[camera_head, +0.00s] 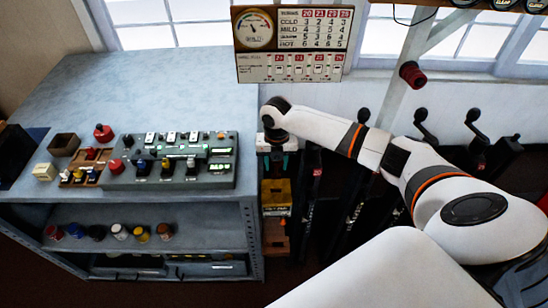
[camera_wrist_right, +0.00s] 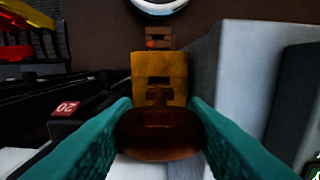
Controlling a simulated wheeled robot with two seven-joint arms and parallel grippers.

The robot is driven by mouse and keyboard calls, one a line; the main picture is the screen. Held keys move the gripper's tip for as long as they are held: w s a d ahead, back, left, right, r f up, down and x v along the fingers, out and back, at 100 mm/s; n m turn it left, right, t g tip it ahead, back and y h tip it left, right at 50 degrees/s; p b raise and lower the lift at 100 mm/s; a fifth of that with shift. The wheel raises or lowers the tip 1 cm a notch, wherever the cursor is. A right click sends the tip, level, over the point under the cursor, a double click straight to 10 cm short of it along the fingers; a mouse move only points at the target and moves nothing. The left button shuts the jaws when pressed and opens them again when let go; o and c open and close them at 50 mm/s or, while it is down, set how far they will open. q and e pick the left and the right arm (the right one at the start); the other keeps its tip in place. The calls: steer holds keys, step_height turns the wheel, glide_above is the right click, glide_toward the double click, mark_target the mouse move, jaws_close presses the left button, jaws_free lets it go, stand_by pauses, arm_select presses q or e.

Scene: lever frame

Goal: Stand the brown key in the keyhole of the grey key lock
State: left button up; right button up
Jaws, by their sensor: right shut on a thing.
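In the head view my right gripper (camera_head: 277,168) points down beside the right end of the bench. In the right wrist view its two teal fingers (camera_wrist_right: 160,118) are shut on the brown key (camera_wrist_right: 158,138), whose rounded head lies between them. The key's narrower stem points away from the camera, over a yellow box (camera_wrist_right: 172,68). The yellow box also shows in the head view (camera_head: 276,196), below my gripper. I cannot make out the grey key lock or its keyhole for certain. My left gripper is not in view.
The grey bench (camera_head: 190,75) carries a control panel (camera_head: 172,162) and small trays. Its side is close to my right gripper. Dark levers (camera_head: 317,178) stand close to the right, one with a red "20" plate. A brown block (camera_head: 275,237) is lower down.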

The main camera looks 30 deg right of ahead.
mark_target(276, 175)
steer(key=shift+s+f+b, duration=0.15)
steer(key=shift+f+b, duration=0.4)
steer(key=shift+f, duration=0.05)
step_height(276, 175, down, 5)
steer(key=b, duration=0.4)
steer(key=shift+r, duration=0.25)
steer(key=shift+f, duration=0.2)
stand_by(0.3)
steer(key=shift+f+b, duration=1.6)
steer(key=shift+f, duration=1.25)
steer(key=o, duration=1)
